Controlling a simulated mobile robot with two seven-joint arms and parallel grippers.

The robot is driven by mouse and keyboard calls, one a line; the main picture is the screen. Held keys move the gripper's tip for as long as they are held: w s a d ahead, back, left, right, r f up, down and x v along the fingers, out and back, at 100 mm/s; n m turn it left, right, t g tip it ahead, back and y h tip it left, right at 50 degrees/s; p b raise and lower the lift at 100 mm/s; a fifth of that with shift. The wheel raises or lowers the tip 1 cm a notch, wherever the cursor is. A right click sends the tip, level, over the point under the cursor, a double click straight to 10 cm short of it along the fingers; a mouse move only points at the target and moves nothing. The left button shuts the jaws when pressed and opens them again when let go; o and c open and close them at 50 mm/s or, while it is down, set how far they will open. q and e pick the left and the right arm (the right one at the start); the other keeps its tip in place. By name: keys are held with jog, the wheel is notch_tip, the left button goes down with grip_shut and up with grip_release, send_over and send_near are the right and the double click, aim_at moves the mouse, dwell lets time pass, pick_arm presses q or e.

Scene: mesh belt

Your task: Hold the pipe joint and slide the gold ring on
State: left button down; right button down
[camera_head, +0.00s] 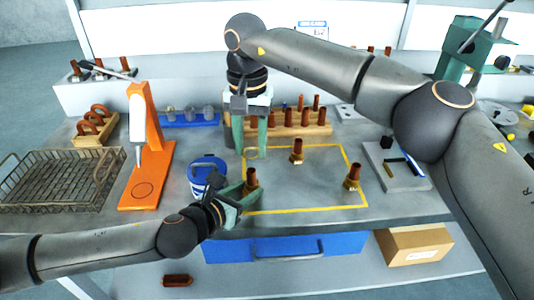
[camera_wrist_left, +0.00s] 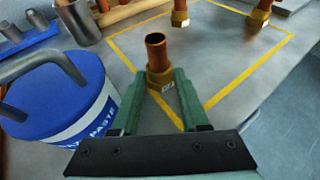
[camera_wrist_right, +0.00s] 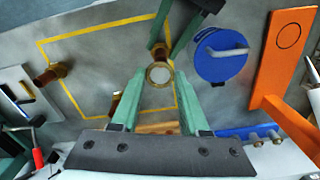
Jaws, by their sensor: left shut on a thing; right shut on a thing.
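A copper pipe joint with a brass nut-like base (camera_head: 251,180) stands upright at the left edge of the yellow-outlined area. My left gripper (camera_head: 246,190) is shut on its brass base; in the left wrist view the copper pipe (camera_wrist_left: 156,50) rises open-topped between the fingers (camera_wrist_left: 160,88). My right gripper (camera_head: 251,150) points down, above and behind this joint. In the right wrist view its fingertips (camera_wrist_right: 160,76) are shut on the gold ring (camera_wrist_right: 159,74), whose opening faces the camera. The held joint (camera_wrist_right: 158,50) shows just beyond the ring, apart from its centre.
Two more pipe joints, one central (camera_head: 297,151) and one right (camera_head: 353,177), stand in the yellow outline. A blue paste tub (camera_head: 207,174) is left of the held joint. An orange stand (camera_head: 150,170) and wire basket (camera_head: 60,180) are farther left. A rack of copper pipes (camera_head: 300,128) is behind.

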aim_at(251, 170)
dwell(0.5)
jog(key=shift+f, duration=1.9)
jog(key=shift+f, duration=1.5)
jog(key=shift+c, duration=1.6)
grip_release()
notch_tip(251, 170, up, 12)
